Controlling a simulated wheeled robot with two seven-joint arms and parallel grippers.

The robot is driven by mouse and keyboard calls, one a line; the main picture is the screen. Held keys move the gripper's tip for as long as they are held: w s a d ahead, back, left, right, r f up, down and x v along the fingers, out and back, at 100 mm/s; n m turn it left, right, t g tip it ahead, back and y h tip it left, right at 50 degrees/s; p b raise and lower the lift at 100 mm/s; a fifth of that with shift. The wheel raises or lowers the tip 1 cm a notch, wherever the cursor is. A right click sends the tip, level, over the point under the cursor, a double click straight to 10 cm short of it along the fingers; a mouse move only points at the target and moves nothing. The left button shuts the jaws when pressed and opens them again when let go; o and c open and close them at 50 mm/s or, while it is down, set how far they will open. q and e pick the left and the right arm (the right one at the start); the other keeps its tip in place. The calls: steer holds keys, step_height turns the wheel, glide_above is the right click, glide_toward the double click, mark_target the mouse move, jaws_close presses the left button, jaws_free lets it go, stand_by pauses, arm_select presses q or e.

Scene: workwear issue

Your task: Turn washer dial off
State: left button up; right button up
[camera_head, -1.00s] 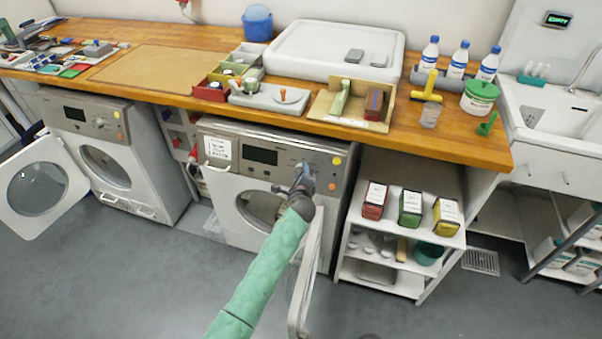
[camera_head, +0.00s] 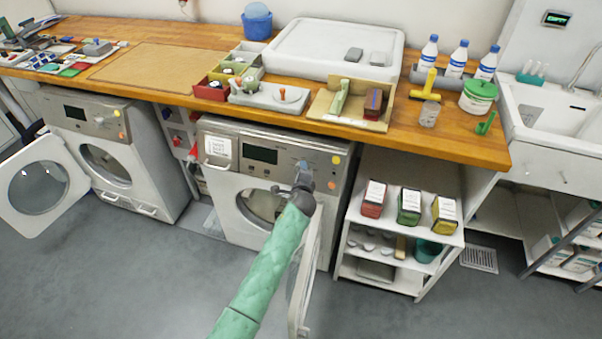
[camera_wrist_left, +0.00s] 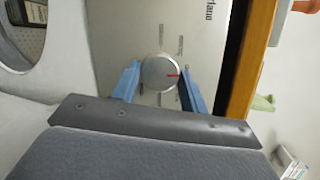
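The middle washer (camera_head: 225,180) stands under the counter with its door (camera_head: 305,270) swung open. Its round silver dial (camera_wrist_left: 160,73) shows in the left wrist view, with a red mark pointing right, on a panel with small printed labels around it. My left gripper (camera_head: 304,168) is at the right part of the washer's control panel. In the left wrist view its two blue fingers (camera_wrist_left: 160,82) are apart, one on each side of the dial, with narrow gaps showing. In the head view the gripper hides the dial. My right gripper is not in view.
A second washer (camera_head: 110,150) with an open door stands to the left. A shelf unit (camera_head: 385,215) with red, green and yellow boxes stands close to the right. The wooden counter (camera_head: 440,145) overhangs the panel. The open door hangs beside my left forearm.

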arm_select(q)
steer(key=o, duration=0.3)
steer(key=shift+s, duration=0.1)
steer(key=shift+b+v, duration=0.8)
steer(key=shift+v, duration=3)
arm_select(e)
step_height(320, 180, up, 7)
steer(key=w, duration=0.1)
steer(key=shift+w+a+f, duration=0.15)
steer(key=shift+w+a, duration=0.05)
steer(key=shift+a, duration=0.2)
